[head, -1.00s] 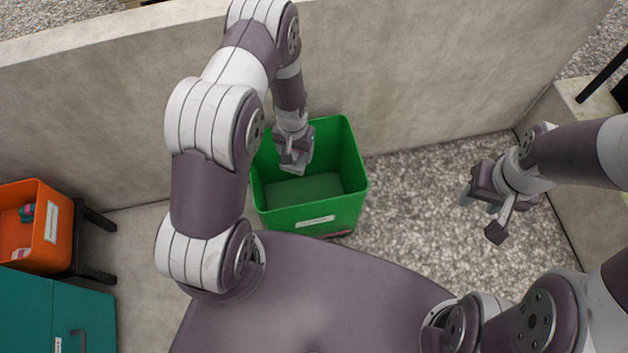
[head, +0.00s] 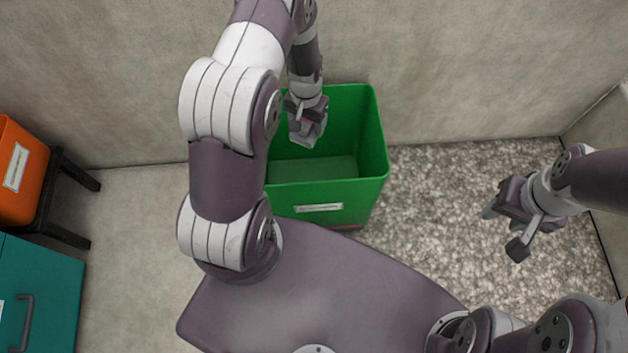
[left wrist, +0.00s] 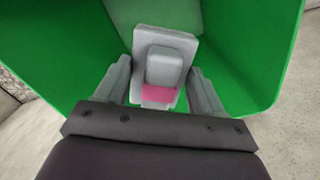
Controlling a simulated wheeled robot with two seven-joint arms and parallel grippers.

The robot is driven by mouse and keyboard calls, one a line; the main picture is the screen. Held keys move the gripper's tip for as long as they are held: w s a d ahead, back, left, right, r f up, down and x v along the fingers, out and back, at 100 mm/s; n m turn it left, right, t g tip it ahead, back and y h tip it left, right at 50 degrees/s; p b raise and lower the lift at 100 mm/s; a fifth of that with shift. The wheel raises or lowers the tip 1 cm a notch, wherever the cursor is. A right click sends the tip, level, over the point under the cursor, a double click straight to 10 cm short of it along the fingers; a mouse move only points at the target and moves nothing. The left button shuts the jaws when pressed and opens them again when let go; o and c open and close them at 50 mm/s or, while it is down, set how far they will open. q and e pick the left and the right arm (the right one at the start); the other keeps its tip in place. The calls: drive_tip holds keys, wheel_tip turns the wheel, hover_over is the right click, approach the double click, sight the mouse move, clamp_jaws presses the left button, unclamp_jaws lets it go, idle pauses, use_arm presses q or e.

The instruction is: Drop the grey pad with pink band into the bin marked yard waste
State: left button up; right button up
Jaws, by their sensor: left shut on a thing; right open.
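My left gripper (head: 309,128) reaches down over the open green bin (head: 340,207) in the head view. It is shut on the grey pad with pink band (left wrist: 165,68), which shows between the two fingers in the left wrist view. Green bin walls surround the pad there. The bin has a white label on its front, too small to read. The visible bin floor looks empty. My right gripper (head: 503,228) is open and empty, over the gravel at the right.
An orange bin (head: 20,165) with a white label sits on a dark stand (head: 66,205) at the left. A teal cabinet (head: 50,290) stands below it. A concrete wall (head: 450,70) runs behind the green bin. Gravel right of the bin is clear.

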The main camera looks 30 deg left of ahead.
use_arm(q)
drive_tip(key=shift+r, duration=0.1)
drive_tip(key=o, duration=1.2)
drive_tip(key=shift+r+p, duration=2.2)
drive_tip(key=shift+r, duration=4.15)
